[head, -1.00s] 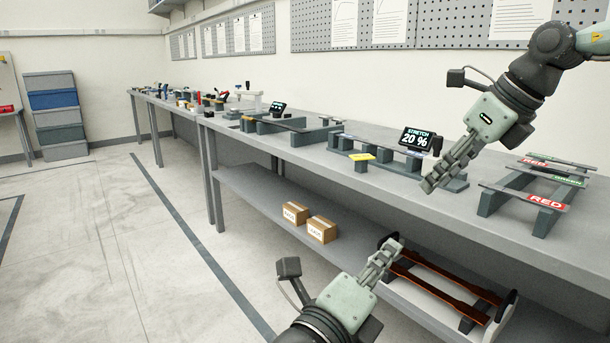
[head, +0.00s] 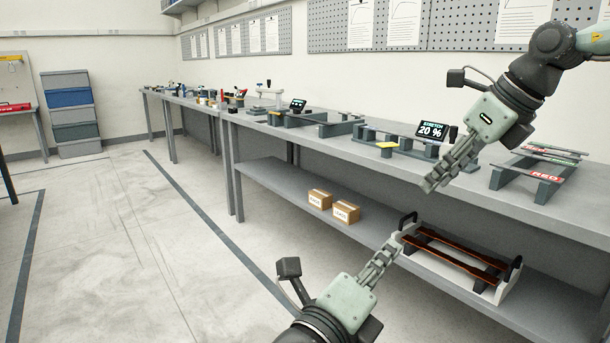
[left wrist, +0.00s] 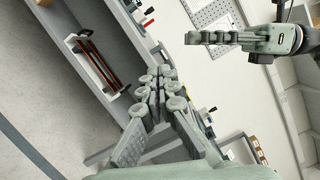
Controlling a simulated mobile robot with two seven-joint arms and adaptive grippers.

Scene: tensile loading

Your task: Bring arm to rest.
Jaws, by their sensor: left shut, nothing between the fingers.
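My left gripper (head: 388,252) is shut and empty in the head view. It is in front of the lower shelf, its tips overlapping the left end of the tray in the picture. In the left wrist view its fingers (left wrist: 158,90) are together with nothing between them. My right gripper (head: 432,184) hangs from its raised arm in front of the bench top, pointing down and left. Its fingers look closed and empty. It also shows in the left wrist view (left wrist: 200,38), at the top right.
The long grey bench (head: 330,160) holds a stretch display (head: 432,130), a specimen rack (head: 515,177) and several fixtures. Its lower shelf (head: 285,190) carries two cardboard boxes (head: 346,212) and a white tray (head: 480,292) with brown strips. Open floor (head: 120,240) lies to the left.

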